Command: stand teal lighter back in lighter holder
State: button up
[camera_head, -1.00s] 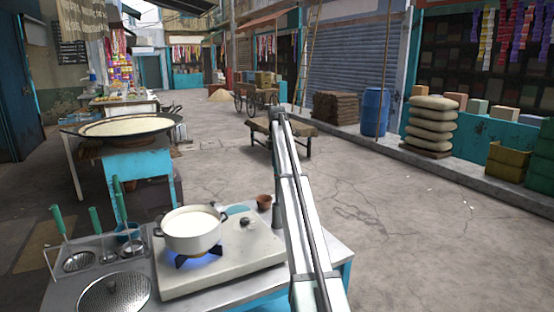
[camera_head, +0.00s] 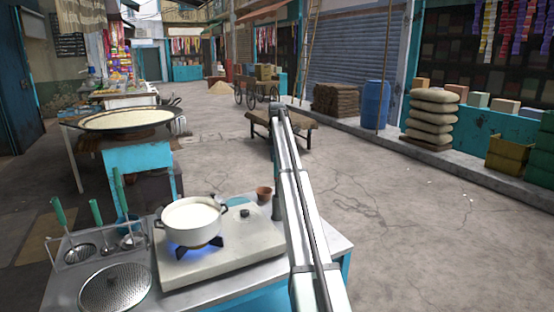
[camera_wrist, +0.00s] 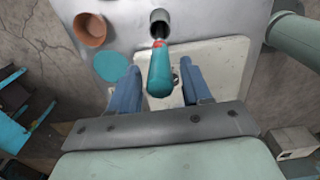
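The teal lighter (camera_wrist: 160,74) is in the wrist view, its handle between my fingers and its thin metal rod pointing into the mouth of a grey cylindrical holder (camera_wrist: 161,16). How deep the rod sits is hidden. My gripper (camera_wrist: 160,69) has its two blue fingers apart, one on each side of the handle, with a visible gap on both sides.
A terracotta cup (camera_wrist: 90,30) and a teal disc (camera_wrist: 111,67) lie left of the lighter. A white pot (camera_head: 191,222) stands over a blue flame on the stove (camera_head: 262,240). A ladle rack (camera_head: 100,247) and a perforated lid (camera_head: 114,288) are at the left.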

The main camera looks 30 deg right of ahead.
jog(key=shift+o, duration=0.8)
notch_tip(320, 180, up, 14)
jog(key=shift+f, duration=0.1)
dwell(0.5)
